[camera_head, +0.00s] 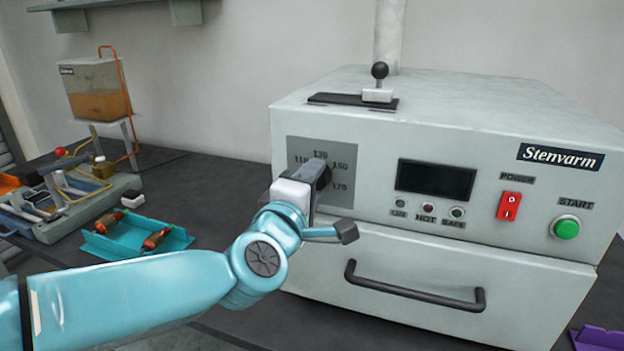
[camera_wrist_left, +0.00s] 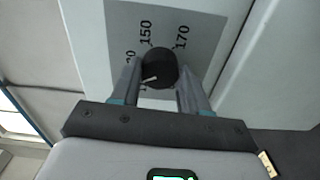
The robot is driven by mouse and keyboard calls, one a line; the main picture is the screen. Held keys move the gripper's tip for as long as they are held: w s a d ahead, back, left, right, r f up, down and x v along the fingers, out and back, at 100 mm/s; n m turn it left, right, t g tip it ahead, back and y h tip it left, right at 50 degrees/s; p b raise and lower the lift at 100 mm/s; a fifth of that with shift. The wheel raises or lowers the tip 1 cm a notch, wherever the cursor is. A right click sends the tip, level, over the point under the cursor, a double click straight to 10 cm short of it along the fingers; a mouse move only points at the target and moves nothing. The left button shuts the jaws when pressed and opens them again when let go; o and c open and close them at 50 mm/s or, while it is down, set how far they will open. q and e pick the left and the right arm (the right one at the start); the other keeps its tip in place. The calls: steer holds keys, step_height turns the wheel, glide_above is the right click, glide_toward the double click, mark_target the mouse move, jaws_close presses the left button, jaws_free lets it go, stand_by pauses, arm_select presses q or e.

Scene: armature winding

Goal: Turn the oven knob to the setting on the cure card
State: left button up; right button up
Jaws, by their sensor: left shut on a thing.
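The oven (camera_head: 440,130) is a pale grey box labelled Stenvarm. Its black round knob (camera_wrist_left: 160,68) sits on a grey dial plate (camera_head: 345,155) at the front left, with 150 and 170 readable beside it. The knob's white pointer mark faces the lower left in the left wrist view; which number it meets is unclear. My left gripper (camera_wrist_left: 158,75) is shut on the knob, one finger on each side. In the head view the left gripper (camera_head: 316,178) covers most of the knob. No cure card is recognisable. My right gripper is not in view.
A dark display (camera_head: 435,180), red power switch (camera_head: 508,206) and green start button (camera_head: 566,228) are right of the dial. The drawer handle (camera_head: 415,290) sticks out below. A teal tray (camera_head: 135,240) with copper-coloured parts lies left of the oven.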

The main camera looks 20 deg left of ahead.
arm_select(q)
steer(key=m+p, duration=0.5)
steer(key=m, duration=1.2)
steer(key=shift+p, duration=0.35)
steer(key=shift+f, duration=0.1)
steer(key=o, duration=1.1)
steer(key=shift+c, duration=0.2)
steer(key=s+b, duration=0.2)
steer(key=s, duration=1.4)
steer(key=shift+s+a, duration=0.2)
steer(key=shift+a, duration=0.05)
